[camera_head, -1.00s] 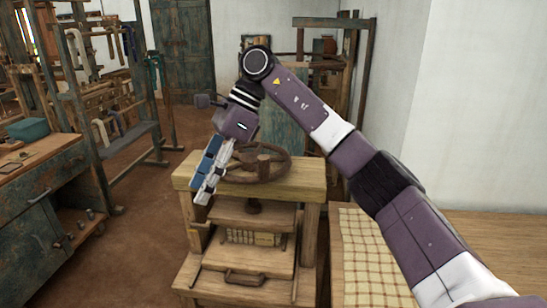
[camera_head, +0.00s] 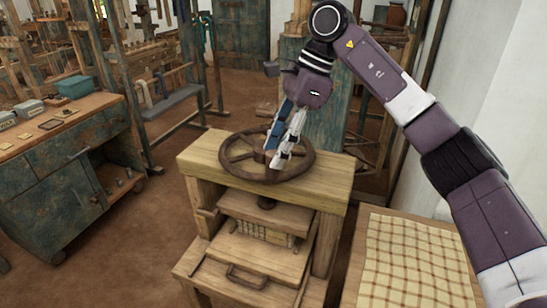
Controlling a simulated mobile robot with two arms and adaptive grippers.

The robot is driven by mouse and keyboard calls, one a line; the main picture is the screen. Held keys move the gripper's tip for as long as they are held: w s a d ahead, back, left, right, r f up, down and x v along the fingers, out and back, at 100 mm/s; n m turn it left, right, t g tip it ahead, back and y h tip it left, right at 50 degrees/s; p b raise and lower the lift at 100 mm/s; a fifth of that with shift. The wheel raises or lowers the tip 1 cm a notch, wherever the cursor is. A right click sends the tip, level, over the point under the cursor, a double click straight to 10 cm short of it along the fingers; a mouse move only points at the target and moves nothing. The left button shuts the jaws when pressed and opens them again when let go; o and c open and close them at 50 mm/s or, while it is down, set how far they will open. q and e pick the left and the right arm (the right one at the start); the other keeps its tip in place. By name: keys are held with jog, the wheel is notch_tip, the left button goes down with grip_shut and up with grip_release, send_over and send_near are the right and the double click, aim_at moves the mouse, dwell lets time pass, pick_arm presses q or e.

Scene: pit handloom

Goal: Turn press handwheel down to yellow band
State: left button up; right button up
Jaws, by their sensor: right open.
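The press handwheel (camera_head: 228,162) is a dark brown spoked wheel, lying flat above the top beam of the wooden press (camera_head: 325,184). Below the beam, a wooden pressing board (camera_head: 262,213) hangs over a pale ribbed stack (camera_head: 262,233). My right gripper (camera_head: 274,158) reaches down from the upper right over the wheel, near its hub and front-right spokes. Its fingers are open and hide part of the wheel. I cannot tell whether they touch it. I cannot make out the yellow band in this view. My left gripper is not in view.
A table with a checked cloth (camera_head: 415,262) stands right of the press. At the left, a workbench (camera_head: 65,170) holds a teal box (camera_head: 74,87) and small trays. Wooden loom frames fill the back. Bare floor lies between bench and press.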

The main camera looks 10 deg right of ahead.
notch_tip(320, 180, down, 2)
jog(key=shift+w+a+f, duration=0.15)
jog(key=shift+f, duration=0.1)
jog(key=shift+a+f, duration=0.25)
jog(key=shift+f, duration=0.2)
jog(key=c, duration=0.6)
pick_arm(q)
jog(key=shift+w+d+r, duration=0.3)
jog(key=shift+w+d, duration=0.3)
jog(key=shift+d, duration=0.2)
pick_arm(e)
grip_shut()
